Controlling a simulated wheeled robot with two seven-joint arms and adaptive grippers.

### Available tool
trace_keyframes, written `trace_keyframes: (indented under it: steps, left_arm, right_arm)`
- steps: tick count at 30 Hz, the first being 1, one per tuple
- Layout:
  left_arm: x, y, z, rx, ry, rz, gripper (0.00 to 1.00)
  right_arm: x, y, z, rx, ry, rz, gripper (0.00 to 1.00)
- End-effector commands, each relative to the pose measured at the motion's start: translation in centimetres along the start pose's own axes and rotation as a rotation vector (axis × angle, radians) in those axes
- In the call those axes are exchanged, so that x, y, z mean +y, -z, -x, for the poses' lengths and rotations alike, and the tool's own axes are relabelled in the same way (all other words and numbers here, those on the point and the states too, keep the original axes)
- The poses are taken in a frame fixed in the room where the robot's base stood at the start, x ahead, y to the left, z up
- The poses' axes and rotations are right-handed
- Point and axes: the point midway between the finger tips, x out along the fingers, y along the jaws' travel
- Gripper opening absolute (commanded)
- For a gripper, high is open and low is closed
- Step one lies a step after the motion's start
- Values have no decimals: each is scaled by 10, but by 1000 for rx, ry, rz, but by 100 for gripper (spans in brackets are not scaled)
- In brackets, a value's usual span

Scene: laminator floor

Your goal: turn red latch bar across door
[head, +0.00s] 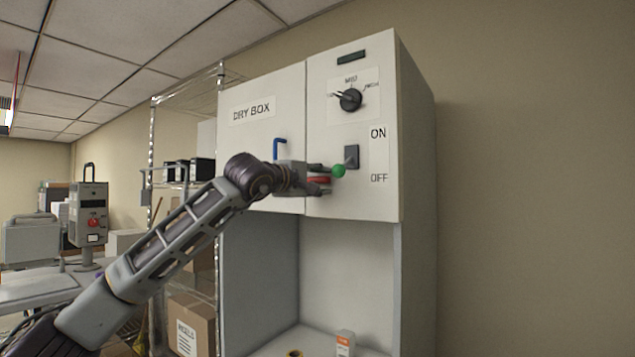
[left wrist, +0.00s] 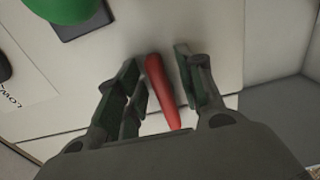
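The red latch bar (head: 318,180) is on the front of the white dry box, near the seam beside the door (head: 262,120). In the head view my left gripper (head: 327,179) is at the bar and covers part of it. In the left wrist view the red bar (left wrist: 162,90) lies between the two fingers of the left gripper (left wrist: 158,62). The fingers are apart, with a narrow gap visible on each side of the bar. My right gripper is in neither view.
A green ball knob (head: 338,170) on the ON/OFF switch (head: 351,157) is close to the fingertips. A black dial (head: 350,99) is higher up. An open bay lies below the box.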

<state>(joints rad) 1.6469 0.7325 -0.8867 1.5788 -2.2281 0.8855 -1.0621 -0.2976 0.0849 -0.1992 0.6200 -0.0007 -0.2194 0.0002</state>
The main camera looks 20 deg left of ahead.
Motion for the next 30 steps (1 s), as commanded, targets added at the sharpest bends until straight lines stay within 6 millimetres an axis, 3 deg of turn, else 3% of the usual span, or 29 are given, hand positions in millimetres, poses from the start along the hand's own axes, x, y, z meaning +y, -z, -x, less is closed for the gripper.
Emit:
trace_keyframes:
  steps: [3, 14, 30]
  left_arm:
    - [0, 0, 0, 0, -1, 1, 38]
    - [1, 1, 13, 1, -1, 1, 38]
    - [0, 1, 72, 1, -1, 0, 38]
  right_arm:
    - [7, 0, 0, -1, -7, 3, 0]
    - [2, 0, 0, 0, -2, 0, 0]
    - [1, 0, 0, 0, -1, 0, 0]
